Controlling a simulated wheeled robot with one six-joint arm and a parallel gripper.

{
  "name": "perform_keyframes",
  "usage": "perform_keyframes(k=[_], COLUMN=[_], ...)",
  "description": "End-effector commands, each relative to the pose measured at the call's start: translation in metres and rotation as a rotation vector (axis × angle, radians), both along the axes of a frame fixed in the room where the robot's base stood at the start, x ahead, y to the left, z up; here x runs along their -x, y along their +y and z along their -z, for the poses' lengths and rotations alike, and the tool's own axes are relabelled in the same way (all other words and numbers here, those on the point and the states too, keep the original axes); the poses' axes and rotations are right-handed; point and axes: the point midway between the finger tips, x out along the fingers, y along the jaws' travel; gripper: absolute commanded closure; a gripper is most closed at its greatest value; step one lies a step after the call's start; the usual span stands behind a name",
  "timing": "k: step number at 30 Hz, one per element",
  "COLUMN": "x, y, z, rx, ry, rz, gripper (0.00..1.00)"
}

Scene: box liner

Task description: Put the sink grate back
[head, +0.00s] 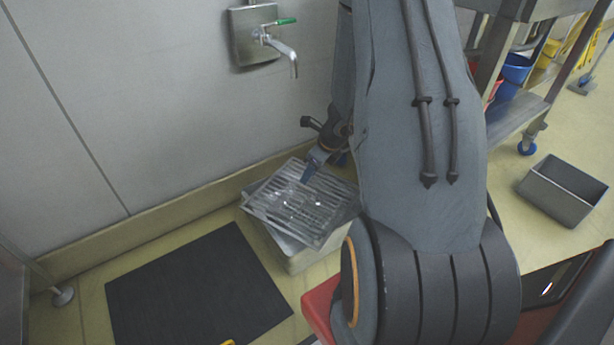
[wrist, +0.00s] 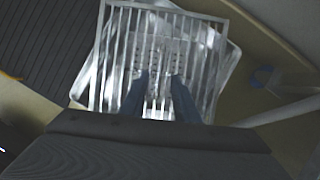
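The sink grate (head: 290,205) is a square metal frame of parallel bars. In the head view it lies over the box-shaped floor sink (head: 301,262), turned askew to it, with its left corner past the rim. The grate also shows in the wrist view (wrist: 122,50), squared to my gripper, with the sink rim (wrist: 228,72) turned at an angle behind it.
A tap (head: 282,47) with a green lever is on the wall above. A dark ribbed mat (head: 195,290) lies left of the sink. A grey metal bin (head: 562,190) stands on the floor at right, near a wheeled shelf cart (head: 515,115). The wall is close behind the sink.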

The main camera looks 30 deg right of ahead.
Motion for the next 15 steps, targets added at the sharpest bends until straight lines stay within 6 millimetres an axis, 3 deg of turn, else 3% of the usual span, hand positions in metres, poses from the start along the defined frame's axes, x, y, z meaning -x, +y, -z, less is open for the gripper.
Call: perform_keyframes(k=[1,6,15], x=[0.005,0.013,0.018], y=[-0.002,-0.006,-0.008], z=[-0.013,-0.034,-0.047], rx=[0.001,0.000,-0.001], ry=[0.000,0.000,0.001], rz=[0.000,0.002,0.001], gripper=[0.72,0.72,0.72])
